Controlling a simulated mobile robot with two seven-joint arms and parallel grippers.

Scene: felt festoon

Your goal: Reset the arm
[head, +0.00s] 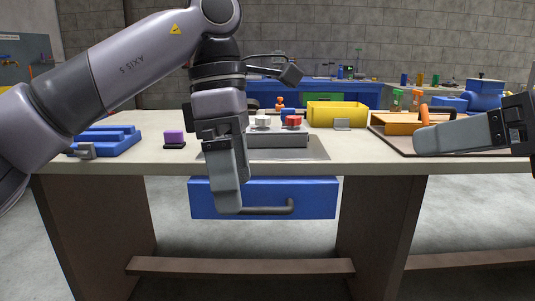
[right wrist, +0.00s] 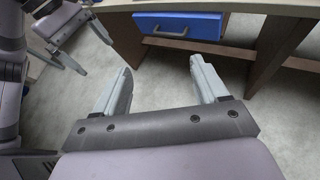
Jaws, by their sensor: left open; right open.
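My left arm comes in from the left in the head view and bends down at the table's front edge. My left gripper (head: 231,190) hangs pointing down in front of the blue drawer (head: 315,197), holding nothing that I can see. My right gripper (head: 430,140) reaches in from the right edge of the head view, over the right side of the table. In the right wrist view my right gripper (right wrist: 160,80) is open, its two fingers wide apart with only floor between them. The blue drawer (right wrist: 205,25) shows beyond it.
The table (head: 365,157) holds a blue tray (head: 120,142), a purple block (head: 174,137), a grey box with red and white knobs (head: 280,140), a yellow bin (head: 345,112) and an orange item (head: 400,126). The floor before the table is clear.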

